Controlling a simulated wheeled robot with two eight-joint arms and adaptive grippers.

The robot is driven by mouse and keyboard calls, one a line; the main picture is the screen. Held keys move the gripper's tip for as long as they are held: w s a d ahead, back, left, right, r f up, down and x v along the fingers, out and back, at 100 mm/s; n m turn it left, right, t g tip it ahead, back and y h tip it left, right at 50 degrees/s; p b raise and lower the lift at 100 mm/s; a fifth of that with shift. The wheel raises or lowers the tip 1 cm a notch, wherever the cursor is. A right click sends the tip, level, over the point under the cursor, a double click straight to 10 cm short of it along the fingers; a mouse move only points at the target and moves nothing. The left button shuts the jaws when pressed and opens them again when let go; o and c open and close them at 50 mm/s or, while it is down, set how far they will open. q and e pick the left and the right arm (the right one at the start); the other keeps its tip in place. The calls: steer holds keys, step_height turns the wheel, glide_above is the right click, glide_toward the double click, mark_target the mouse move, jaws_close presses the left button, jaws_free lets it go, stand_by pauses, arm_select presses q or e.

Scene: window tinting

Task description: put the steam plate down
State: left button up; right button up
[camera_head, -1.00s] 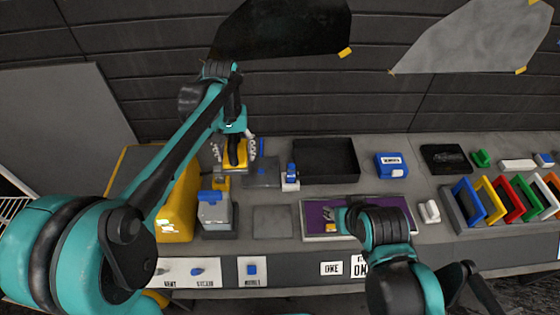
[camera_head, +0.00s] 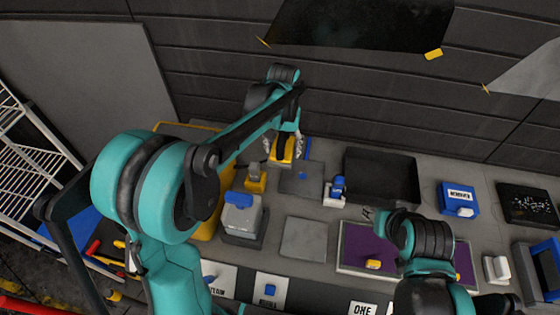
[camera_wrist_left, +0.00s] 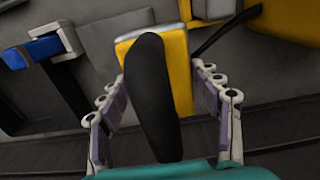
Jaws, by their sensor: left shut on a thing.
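The steam plate (camera_head: 283,150) has a yellow body and a black handle and is at the back left of the bench. My left gripper (camera_head: 288,138) is shut on it. In the left wrist view, the black handle (camera_wrist_left: 152,95) stands between the two fingers, with the yellow body and a pale grey edge behind it. I cannot tell whether its underside touches the bench. My right gripper (camera_head: 374,216) is over the left part of a purple mat (camera_head: 358,245); its fingers are mostly hidden by its wrist.
A dark square pad (camera_head: 302,181) lies right of the steam plate, and a grey square (camera_head: 304,239) lies nearer. A black tray (camera_head: 382,190) and blue box (camera_head: 458,198) are further right.

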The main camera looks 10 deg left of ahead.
arm_select(q)
steer(key=b, duration=0.3)
glide_above(261, 157)
step_height(261, 157, down, 6)
steer(key=shift+f, duration=0.25)
step_height(261, 157, down, 4)
steer(key=shift+a+f+b, duration=0.1)
steer(key=shift+b, duration=0.5)
arm_select(e)
step_height(261, 157, down, 4)
steer(key=shift+f, duration=0.25)
arm_select(q)
steer(key=o, duration=1.5)
steer(key=shift+o, duration=0.2)
